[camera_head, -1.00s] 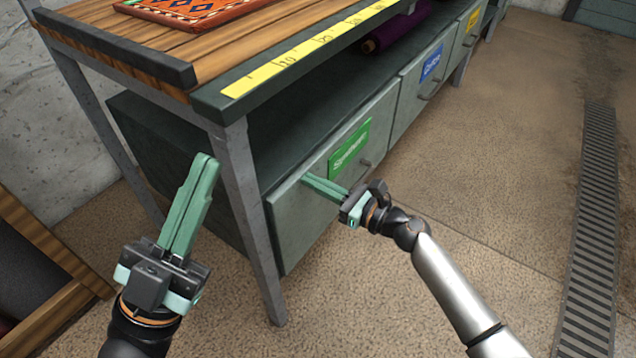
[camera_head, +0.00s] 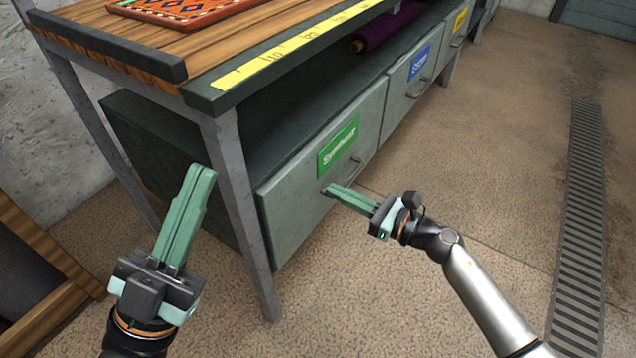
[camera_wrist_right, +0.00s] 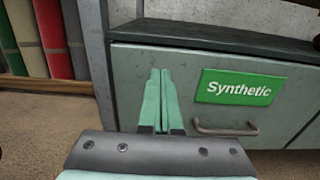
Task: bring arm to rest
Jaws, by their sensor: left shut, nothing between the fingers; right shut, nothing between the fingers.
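My left gripper (camera_head: 189,192) is shut and empty, pointing upward in front of the workbench leg (camera_head: 236,185). My right gripper (camera_head: 331,190) is shut and empty, in front of the grey drawer (camera_head: 290,215) with the green "Synthetic" label (camera_head: 338,146). In the right wrist view, its closed fingers (camera_wrist_right: 160,75) stand left of the label (camera_wrist_right: 240,87) and the drawer handle (camera_wrist_right: 226,131). The fingers appear apart from the handle.
The workbench has a wooden top (camera_head: 215,52) with a patterned rug (camera_head: 185,8) and a yellow ruler (camera_head: 290,45). More drawers line the right. A wooden frame (camera_head: 50,262) stands at lower left. The floor (camera_head: 490,150) right of my right arm is clear, with a grate (camera_head: 585,220).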

